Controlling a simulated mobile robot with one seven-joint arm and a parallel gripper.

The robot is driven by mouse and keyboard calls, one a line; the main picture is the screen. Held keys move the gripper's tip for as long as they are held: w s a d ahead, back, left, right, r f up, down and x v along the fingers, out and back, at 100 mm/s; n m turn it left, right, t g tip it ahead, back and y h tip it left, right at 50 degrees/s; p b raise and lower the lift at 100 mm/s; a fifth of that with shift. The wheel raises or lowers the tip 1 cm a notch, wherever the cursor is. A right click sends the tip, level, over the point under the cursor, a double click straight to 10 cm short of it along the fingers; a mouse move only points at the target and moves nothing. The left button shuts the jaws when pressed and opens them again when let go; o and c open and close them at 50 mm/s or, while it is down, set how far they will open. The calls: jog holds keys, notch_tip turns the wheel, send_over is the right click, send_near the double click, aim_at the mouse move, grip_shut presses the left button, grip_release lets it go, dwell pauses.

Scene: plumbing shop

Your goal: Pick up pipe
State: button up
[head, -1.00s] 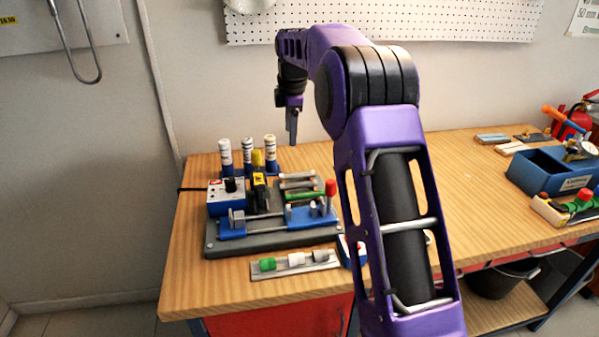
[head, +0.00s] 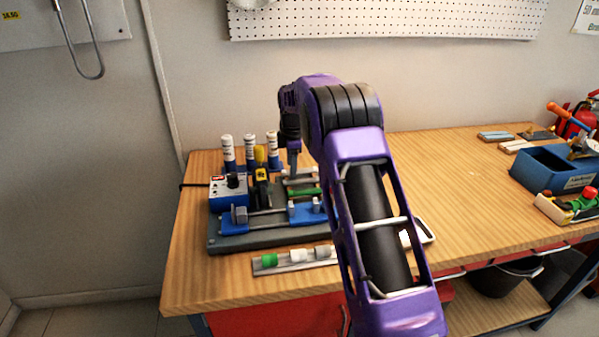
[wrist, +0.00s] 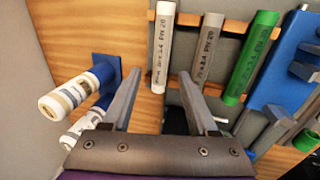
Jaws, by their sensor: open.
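Three pipes lie side by side on a rack in the wrist view: a pale grey pipe (wrist: 162,45), a darker grey pipe (wrist: 207,48) and a green pipe (wrist: 249,56), all with dark printed lettering. The green pipe also shows in the head view (head: 304,192). My gripper (wrist: 160,76) is open and empty. Its fingers point toward the pipes, and the pale grey pipe lines up with the gap between them. In the head view my gripper (head: 294,168) is low over the rack's back part; its exact height above the pipes is unclear.
White labelled cylinders (wrist: 70,98) stand left of my gripper by a blue holder. A blue-and-white control box (head: 229,190) and a blue vise-like fixture (head: 262,220) share the grey base. A strip with fittings (head: 292,258) lies in front. The bench's right middle (head: 470,200) is clear.

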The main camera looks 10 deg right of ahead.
jog(key=shift+w+f, duration=0.15)
jog(key=shift+f, duration=0.4)
grip_shut()
